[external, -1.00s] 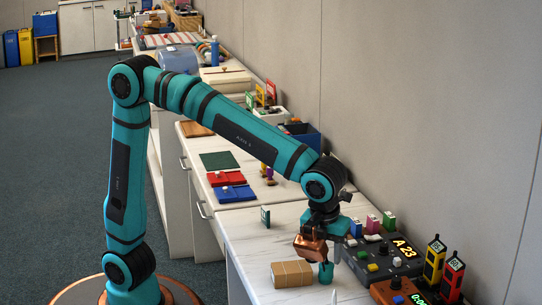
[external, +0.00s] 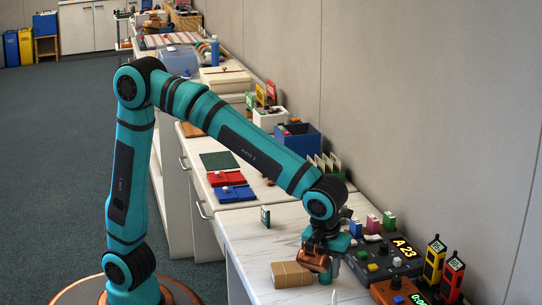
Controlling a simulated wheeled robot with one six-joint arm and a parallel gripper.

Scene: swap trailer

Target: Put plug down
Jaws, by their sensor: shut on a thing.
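My gripper (external: 327,274) is low over the near counter, just right of a tan box (external: 291,275). Its copper-coloured part hangs beside the box's right end, with a small teal piece at its lower right. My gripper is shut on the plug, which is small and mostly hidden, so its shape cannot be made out. I cannot tell whether the plug touches the counter.
A dark console (external: 380,256) with coloured buttons and an "A 23" display stands to the right. Yellow and red handheld units (external: 443,270) stand beyond it.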

